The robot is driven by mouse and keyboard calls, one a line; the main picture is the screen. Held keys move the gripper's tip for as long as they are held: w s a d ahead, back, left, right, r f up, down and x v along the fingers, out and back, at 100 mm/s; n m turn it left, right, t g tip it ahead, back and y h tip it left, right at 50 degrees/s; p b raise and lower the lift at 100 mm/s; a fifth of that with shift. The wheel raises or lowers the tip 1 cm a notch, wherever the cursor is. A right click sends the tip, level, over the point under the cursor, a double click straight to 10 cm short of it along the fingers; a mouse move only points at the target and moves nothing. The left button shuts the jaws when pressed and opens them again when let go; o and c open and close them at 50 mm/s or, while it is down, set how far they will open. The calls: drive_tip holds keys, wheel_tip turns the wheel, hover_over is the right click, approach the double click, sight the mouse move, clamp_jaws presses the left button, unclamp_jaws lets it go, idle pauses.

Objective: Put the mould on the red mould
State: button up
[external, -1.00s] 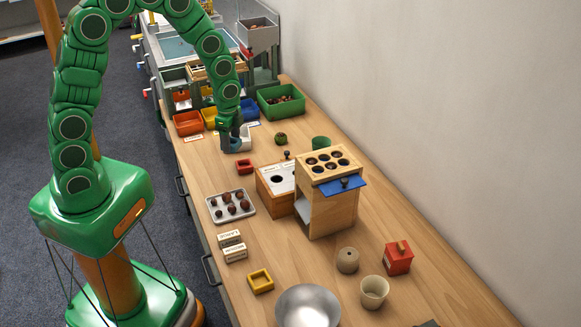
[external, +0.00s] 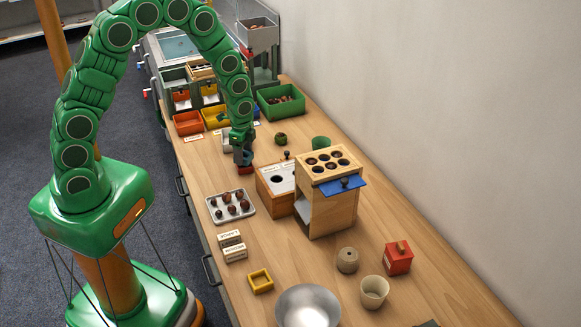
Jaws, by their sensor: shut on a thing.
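The red mould (external: 246,170) is a small red square frame on the bench, left of the wooden box with the white top. My gripper (external: 243,160) is directly above it, pointing down, and hides most of it. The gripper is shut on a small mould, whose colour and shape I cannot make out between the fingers. I cannot tell whether the held mould touches the red one. A yellow square mould (external: 260,281) lies apart, near the front of the bench.
The wooden box with white top (external: 268,190) and a taller wooden stand (external: 333,205) are close on the right. A tray of chestnuts (external: 215,206) lies in front. A white object (external: 228,141) and coloured bins (external: 188,123) are behind.

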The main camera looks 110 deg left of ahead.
sight(244, 154)
drive_tip(key=shift+f, duration=0.45)
drive_tip(key=shift+f, duration=0.15)
drive_tip(key=o, duration=1.1)
wheel_tip(244, 154, up, 12)
drive_tip(key=shift+r, duration=0.2)
